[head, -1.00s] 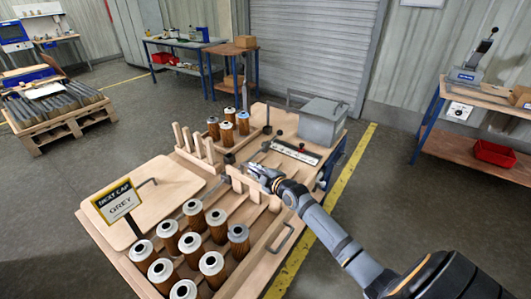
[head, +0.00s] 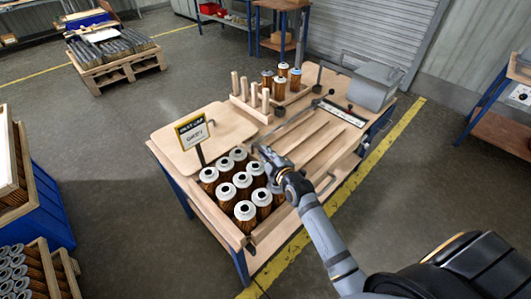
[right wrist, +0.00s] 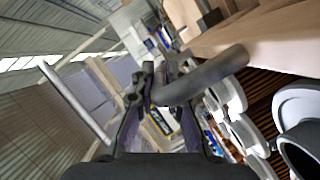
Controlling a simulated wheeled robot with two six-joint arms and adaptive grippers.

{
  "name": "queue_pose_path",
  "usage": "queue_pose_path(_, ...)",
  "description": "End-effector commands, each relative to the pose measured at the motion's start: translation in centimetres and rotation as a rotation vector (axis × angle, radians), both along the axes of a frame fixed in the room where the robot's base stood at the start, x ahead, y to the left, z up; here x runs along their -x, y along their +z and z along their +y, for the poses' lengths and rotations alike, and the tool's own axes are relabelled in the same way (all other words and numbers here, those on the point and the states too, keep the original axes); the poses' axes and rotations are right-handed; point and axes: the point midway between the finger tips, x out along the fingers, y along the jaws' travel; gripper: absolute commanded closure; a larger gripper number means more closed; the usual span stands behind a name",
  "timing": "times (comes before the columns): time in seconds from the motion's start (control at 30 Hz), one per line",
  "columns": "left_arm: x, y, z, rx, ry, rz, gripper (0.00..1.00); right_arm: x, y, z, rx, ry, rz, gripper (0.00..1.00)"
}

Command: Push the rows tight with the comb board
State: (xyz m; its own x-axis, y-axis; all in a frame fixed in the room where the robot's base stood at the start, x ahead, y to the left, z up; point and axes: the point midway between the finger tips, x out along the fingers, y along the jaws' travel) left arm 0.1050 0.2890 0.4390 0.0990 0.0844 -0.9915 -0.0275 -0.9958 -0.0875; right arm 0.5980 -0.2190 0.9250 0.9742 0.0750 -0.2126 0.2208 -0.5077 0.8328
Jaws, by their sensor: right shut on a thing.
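My right gripper (head: 264,152) is shut on the dark bar handle (right wrist: 208,75) of the comb board. The board's pale wooden edge (right wrist: 265,29) shows at the upper right of the right wrist view; in the head view my gripper and arm mostly hide it. Filter cartridges (head: 242,180) with pale ring caps stand upright in close rows at the left end of the wooden tray (head: 234,236), just left of my gripper. Pale caps (right wrist: 236,125) show close beside the board in the wrist view. Whether board and cartridges touch is unclear. My left gripper is not in view.
A sign (head: 192,131) reading "GREY" stands behind the cartridges. A pegged wooden rack (head: 254,97) and several cartridges with mixed cap colours (head: 282,70) stand farther back. A grey box (head: 372,86) is at the far right. The grooved tray right of my gripper is empty.

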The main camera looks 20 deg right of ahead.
Motion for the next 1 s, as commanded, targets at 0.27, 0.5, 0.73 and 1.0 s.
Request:
queue_pose_path(0.27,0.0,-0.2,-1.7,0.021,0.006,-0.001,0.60,0.0,-0.1,0.0,-0.003,0.000,0.002,1.00)
queue_pose_path(0.5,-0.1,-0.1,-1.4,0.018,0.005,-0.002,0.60,0.0,-0.1,0.0,-0.002,0.001,0.002,0.75)
queue_pose_path(0.73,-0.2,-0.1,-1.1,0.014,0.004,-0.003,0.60,0.0,0.0,0.0,-0.002,0.000,0.001,0.64)
queue_pose_path(1.0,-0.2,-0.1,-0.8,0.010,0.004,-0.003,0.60,1.4,0.2,-0.2,0.001,0.000,0.002,0.64)
